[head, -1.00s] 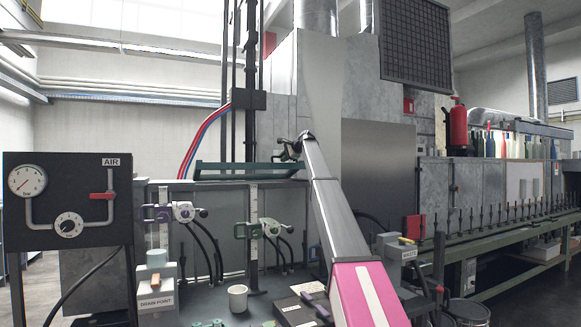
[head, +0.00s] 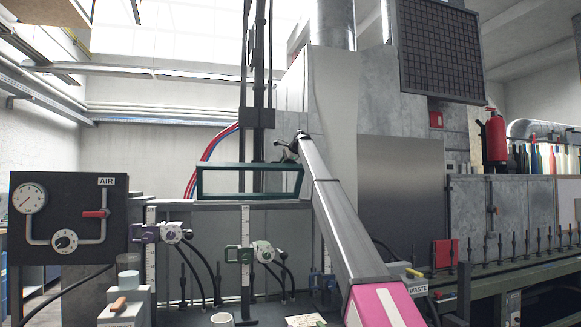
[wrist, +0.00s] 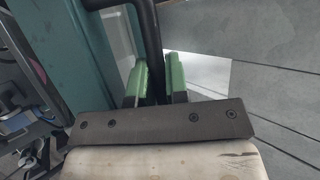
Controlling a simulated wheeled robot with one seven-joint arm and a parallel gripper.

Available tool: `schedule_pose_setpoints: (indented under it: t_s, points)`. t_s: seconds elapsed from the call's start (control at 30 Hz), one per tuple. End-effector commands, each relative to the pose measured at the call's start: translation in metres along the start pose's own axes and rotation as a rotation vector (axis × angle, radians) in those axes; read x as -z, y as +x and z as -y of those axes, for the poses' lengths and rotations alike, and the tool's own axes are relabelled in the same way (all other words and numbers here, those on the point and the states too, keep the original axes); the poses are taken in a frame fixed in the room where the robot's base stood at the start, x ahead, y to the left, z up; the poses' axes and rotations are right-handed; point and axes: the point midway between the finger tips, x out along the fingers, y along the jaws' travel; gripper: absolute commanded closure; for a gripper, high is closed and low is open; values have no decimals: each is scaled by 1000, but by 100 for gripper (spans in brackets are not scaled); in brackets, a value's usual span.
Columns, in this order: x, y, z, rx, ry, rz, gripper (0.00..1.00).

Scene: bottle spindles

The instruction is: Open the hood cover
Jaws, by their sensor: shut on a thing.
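The hood cover (head: 250,196) is a teal-framed panel with a see-through pane, at the top of the grey hood body. It is tilted, with its lower edge near the top of the body. My gripper (head: 288,152) is at the cover's upper right corner. In the wrist view my gripper's green fingers (wrist: 159,82) are shut on a dark bar handle (wrist: 150,40) beside the teal frame (wrist: 75,45). The head view is too small to show the grip itself.
Valve units (head: 265,252) with black hoses line the front below the cover. A black upright post (head: 247,90) rises behind the cover. A grey cabinet (head: 415,200) stands at the right.

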Motion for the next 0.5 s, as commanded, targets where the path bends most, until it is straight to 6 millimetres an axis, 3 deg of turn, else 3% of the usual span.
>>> schedule_pose_setpoints:
  t_s: [0.43, 0.47, 0.5]
  points:
    - [-1, 3, 1, -8, 4, -4, 100]
    - [-1, 3, 1, -9, 4, -4, 79]
    - [-1, 3, 1, -9, 4, -4, 66]
